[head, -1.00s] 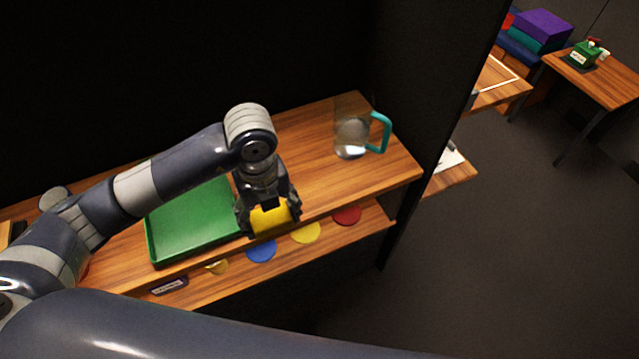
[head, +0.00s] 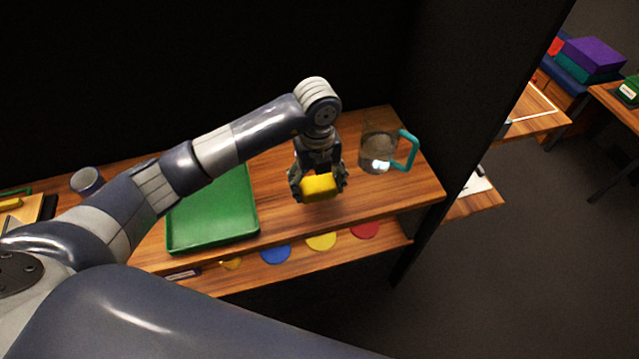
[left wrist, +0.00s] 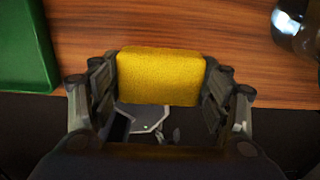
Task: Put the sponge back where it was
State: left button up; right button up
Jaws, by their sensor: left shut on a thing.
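The yellow sponge (head: 320,187) is held between the fingers of my left gripper (head: 318,182). In the left wrist view the sponge (left wrist: 160,76) fills the gap between the two fingers (left wrist: 160,85). In the head view the gripper hangs over the wooden shelf (head: 285,185), between the green tray and the glass jug. I cannot tell how high the sponge is above the wood. My right gripper is not in view.
The green tray (head: 213,238) lies left of the gripper and looks empty where visible. A clear jug with a teal handle (head: 408,152) stands to the right. A dark upright panel (head: 470,110) bounds the shelf's right side. Coloured discs, one blue (head: 276,253), lie on the lower level.

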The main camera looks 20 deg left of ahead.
aim_at(319, 188)
pick_arm(q)
jog(key=shift+w, duration=0.8)
notch_tip(319, 188, down, 3)
jog(key=shift+f+p, duration=0.2)
jog(key=shift+p, duration=0.45)
jog(key=shift+f, duration=0.3)
jog(key=o, duration=1)
